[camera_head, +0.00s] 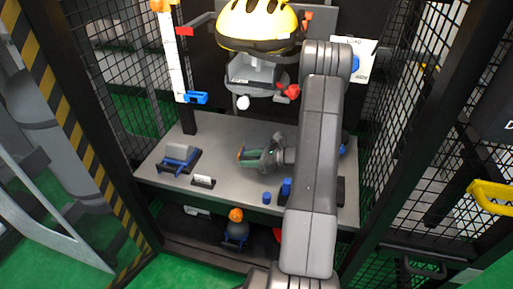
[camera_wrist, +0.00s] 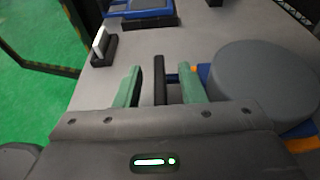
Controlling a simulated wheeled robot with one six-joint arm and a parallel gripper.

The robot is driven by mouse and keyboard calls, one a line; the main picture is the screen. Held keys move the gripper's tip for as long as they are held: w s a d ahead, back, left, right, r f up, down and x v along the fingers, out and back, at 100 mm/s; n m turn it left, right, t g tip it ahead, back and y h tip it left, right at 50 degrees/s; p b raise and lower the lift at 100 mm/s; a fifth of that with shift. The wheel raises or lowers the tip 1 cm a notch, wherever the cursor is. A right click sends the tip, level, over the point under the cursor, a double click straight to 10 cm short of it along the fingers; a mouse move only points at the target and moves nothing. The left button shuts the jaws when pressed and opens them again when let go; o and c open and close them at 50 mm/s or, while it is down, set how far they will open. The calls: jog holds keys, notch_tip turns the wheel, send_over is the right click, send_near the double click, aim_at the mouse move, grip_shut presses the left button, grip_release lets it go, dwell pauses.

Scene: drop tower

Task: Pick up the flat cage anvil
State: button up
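A thick grey disc (camera_wrist: 265,82) on a blue base, which I take to be the flat cage anvil, sits on the table at the right of the wrist view. A black upright bar (camera_wrist: 160,82) stands left of it, apparently joined to it by a short blue piece. My gripper (camera_wrist: 160,88) has its two green fingers on either side of this bar, with a gap on both sides, so it is open and not clamped. In the head view my gripper (camera_head: 252,156) is low over the table's middle; my arm and gripper hide most of the anvil.
The grey table (camera_head: 225,137) also holds a grey block on a blue base (camera_head: 178,158), a small label stand (camera_head: 203,181) and small blue pieces. A yellow helmet (camera_head: 258,22) hangs above a mount. Mesh walls flank the table.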

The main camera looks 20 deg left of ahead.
grip_shut()
dwell(1.3)
jog(key=shift+r, duration=0.1)
